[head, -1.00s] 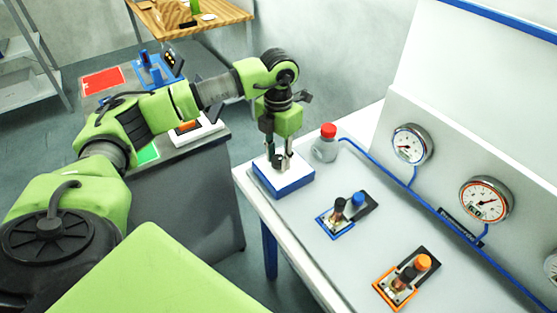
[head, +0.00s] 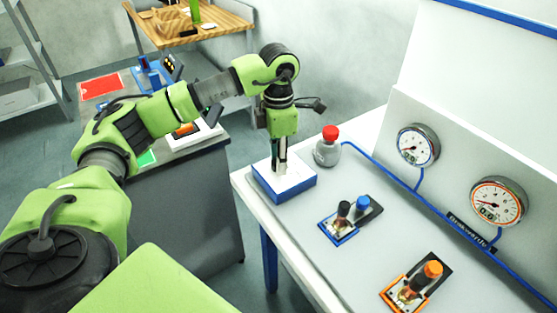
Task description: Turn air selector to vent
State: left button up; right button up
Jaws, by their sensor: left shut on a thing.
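The air selector, which I take to be the white-topped box with blue sides (head: 298,186), sits at the near left corner of the light bench. My left gripper (head: 279,168) points straight down onto the middle of its top. Its fingers are shut on the selector's knob, which they and the gripper body almost fully hide. I cannot read the knob's pointer or any vent marking. My right gripper is not in view.
A red-capped container (head: 328,149) stands close to the right of the gripper. Blue (head: 338,238) and orange (head: 388,292) framed devices sit nearer on the bench (head: 300,225). Two gauges (head: 418,146) are on the back panel. A grey cabinet (head: 190,215) stands left, across a gap.

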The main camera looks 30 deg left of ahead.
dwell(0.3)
pick_arm(q)
jog(key=o, duration=1.1)
notch_tip(320, 180, up, 12)
dwell(0.3)
